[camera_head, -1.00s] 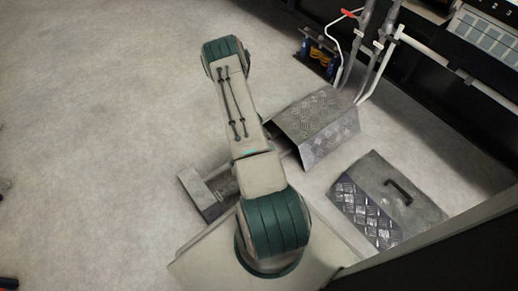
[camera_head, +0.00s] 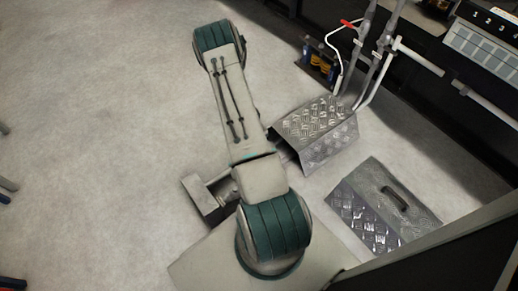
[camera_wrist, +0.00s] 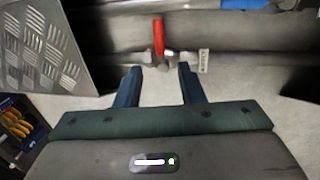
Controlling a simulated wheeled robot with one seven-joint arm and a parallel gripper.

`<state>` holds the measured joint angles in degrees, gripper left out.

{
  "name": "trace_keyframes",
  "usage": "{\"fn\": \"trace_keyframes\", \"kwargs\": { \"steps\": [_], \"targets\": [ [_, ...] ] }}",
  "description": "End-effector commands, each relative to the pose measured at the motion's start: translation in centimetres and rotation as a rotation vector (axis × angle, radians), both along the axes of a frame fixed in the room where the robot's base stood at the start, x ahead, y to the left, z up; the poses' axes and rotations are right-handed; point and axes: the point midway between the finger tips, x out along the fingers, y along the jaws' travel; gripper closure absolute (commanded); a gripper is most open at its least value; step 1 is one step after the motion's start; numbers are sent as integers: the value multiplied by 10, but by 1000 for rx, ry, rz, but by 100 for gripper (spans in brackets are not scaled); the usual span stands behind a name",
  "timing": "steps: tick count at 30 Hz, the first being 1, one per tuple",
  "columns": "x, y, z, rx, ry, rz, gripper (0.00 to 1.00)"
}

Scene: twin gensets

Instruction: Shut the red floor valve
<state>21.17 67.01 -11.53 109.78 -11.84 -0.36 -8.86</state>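The red valve handle (camera_wrist: 158,38) shows in the wrist view, pointing up the picture from a metal valve body on a pipe (camera_wrist: 115,59) that runs across. In the head view my arm hides the gripper and this valve. Part of a floor pipe and a metal box (camera_head: 205,197) show beside the arm.
A tread-plate cover (camera_head: 318,130) stands right of my arm, also at left in the wrist view (camera_wrist: 45,50). A plate with a handle (camera_head: 385,205) lies right. Another red lever (camera_head: 348,23) sits by the wall pipes, near a yellow-and-blue item (camera_head: 320,64).

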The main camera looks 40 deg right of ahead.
Motion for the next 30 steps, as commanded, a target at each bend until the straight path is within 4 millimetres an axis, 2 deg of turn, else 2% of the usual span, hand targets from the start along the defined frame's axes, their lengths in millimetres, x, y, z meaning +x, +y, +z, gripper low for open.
{"fn": "trace_keyframes", "kwargs": {
  "steps": [1, 7, 28, 30],
  "targets": [
    [1, 2, 14, 0, -1, 0, 65],
    [0, 7, 37, 0, 1, -1, 65],
    [0, 8, 41, 0, 1, 0, 65],
    [5, 10, 54, 0, -5, -1, 65]
  ]
}}
